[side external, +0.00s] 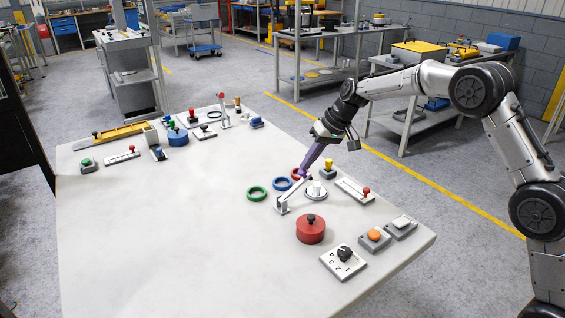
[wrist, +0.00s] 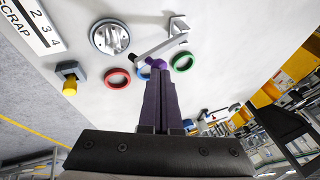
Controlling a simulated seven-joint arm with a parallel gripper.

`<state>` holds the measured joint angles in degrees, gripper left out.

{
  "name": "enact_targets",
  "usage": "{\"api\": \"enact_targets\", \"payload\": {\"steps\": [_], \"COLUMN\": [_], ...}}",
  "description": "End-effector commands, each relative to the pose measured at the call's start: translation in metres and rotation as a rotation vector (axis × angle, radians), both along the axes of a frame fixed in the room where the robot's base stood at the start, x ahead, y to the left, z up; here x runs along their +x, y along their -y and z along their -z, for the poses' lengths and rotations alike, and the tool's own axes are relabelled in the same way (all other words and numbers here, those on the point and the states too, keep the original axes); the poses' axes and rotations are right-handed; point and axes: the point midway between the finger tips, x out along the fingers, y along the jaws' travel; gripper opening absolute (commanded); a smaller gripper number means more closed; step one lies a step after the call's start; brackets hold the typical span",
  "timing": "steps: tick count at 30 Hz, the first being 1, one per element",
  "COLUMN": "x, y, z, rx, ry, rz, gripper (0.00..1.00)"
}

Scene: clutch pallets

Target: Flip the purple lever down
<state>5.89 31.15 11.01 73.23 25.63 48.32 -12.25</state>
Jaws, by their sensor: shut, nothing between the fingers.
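The lever (side external: 295,190) is a pale metal arm on a small white bracket (side external: 281,206) near the middle right of the table. In the side view the arm slants from the bracket up and right to the tips of my gripper (side external: 302,173). In the wrist view the lever arm (wrist: 163,47) runs from its bracket (wrist: 179,27) toward the lower left. A purple knob (wrist: 157,63) shows right at the fingertips of my gripper (wrist: 158,73). My fingers are shut, purple-tinted and point down. The knob looks very close to the tips; I cannot tell whether they touch.
Green (side external: 257,194), blue (side external: 282,184) and red (side external: 299,174) rings lie beside the lever. A silver dial (side external: 316,190), a yellow-topped button (side external: 328,168) and a red-knobbed slider (side external: 355,191) stand close by. A red cylinder (side external: 311,230) is in front. The table's left front is clear.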

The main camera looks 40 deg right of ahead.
Motion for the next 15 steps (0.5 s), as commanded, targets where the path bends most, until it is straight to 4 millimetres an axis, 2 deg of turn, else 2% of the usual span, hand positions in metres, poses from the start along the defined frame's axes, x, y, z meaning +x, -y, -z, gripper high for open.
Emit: {"api": "enact_targets", "payload": {"steps": [1, 6, 12, 15], "x": [0.000, 0.000, 0.000, 0.000], "y": [0.008, 0.021, 0.030, 0.032], "z": [0.005, 0.019, 0.032, 0.036], "rx": [0.045, 0.189, 0.325, 0.338], "ry": [-0.004, -0.004, -0.002, 0.000], "rz": [0.007, 0.004, 0.001, -0.002], "gripper": [0.00, 0.00, 0.00, 0.00]}}
